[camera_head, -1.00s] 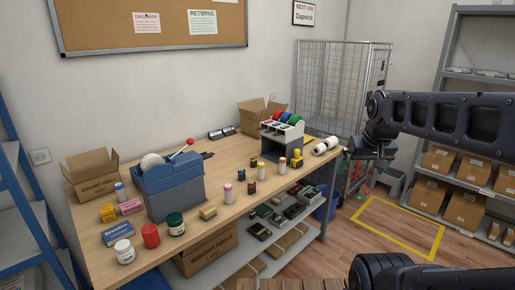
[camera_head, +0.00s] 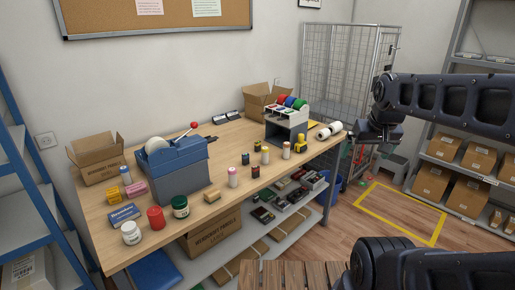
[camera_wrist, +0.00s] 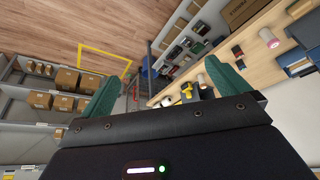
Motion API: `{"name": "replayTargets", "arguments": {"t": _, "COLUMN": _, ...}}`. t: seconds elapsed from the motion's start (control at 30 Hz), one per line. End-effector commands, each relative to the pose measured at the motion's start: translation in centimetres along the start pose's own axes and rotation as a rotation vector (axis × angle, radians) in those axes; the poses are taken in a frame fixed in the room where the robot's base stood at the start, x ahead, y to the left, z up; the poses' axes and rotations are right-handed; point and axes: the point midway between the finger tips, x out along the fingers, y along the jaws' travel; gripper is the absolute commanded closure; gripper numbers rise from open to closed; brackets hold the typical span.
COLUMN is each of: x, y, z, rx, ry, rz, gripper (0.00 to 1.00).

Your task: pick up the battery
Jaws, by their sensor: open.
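I cannot tell for certain which item is the battery. Small dark items with orange or red marks stand on the wooden counter (camera_head: 222,150), one near the middle front (camera_head: 255,171), one behind it (camera_head: 245,158) and one farther back (camera_head: 257,146); they are too small to identify. My gripper (camera_wrist: 162,70) is open and empty, with two green fingers spread in the wrist view. In the head view my gripper (camera_head: 372,140) hangs at the right, beyond the counter's right end and apart from the items.
A blue tape dispenser (camera_head: 175,168), jars, a sponge (camera_head: 212,196) and cylinders crowd the counter. A lower shelf (camera_head: 235,245) holds dark devices. A wire cage (camera_head: 340,75) stands behind.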

Motion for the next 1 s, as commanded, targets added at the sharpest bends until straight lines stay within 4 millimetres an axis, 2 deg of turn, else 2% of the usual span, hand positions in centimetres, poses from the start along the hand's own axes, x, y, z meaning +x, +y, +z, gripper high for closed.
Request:
{"name": "replayTargets", "arguments": {"t": 0.3, "x": 0.0, "y": 0.0, "z": 0.0, "rx": 0.0, "ry": 0.0, "rz": 0.0, "gripper": 0.02}}
{"name": "replayTargets", "arguments": {"t": 0.57, "x": 0.0, "y": 0.0, "z": 0.0, "rx": 0.0, "ry": 0.0, "rz": 0.0, "gripper": 0.53}}
{"name": "replayTargets", "arguments": {"t": 0.87, "x": 0.0, "y": 0.0, "z": -0.1, "rx": -0.003, "ry": 0.0, "rz": 0.0, "gripper": 0.55}}
{"name": "replayTargets", "arguments": {"t": 1.0, "x": -0.2, "y": -0.1, "z": -1.6, "rx": -0.052, "ry": -0.008, "rz": 0.005, "gripper": 0.55}}
